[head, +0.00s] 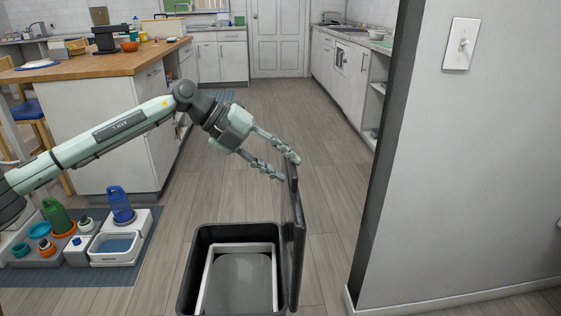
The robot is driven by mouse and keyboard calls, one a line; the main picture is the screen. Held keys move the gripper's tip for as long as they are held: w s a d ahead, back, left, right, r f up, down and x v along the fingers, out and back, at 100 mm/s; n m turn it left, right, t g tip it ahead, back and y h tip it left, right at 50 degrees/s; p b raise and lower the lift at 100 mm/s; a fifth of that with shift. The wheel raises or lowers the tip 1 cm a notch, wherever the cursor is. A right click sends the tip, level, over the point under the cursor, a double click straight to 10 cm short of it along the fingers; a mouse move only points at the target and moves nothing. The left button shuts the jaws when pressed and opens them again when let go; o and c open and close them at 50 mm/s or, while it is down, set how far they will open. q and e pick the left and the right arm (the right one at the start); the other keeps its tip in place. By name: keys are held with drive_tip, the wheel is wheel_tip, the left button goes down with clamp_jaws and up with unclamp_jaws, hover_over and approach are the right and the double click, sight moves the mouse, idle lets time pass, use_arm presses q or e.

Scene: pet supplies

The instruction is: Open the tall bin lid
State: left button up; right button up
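The tall dark bin (190,268) stands on the floor at the bottom centre of the head view. Its lid (295,240) stands upright along the right side of the bin, so the bin is open. Inside I see a light inner frame (240,249) and a grey bottom. My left gripper (290,168) is at the top edge of the lid, with its two fingers spread apart. One fingertip is by the lid's top and the other is just left of it; I cannot tell whether either touches. My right gripper is not in view.
A wall with a dark edge (385,150) stands to the right of the bin. Pet feeders and bowls sit on a dark mat (75,275) at the left. A wood-topped island (90,62) is behind them. The floor (270,115) beyond the bin is clear.

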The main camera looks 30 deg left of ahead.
use_arm(q)
drive_tip(key=shift+a, duration=0.1)
drive_tip(key=v, duration=1.2)
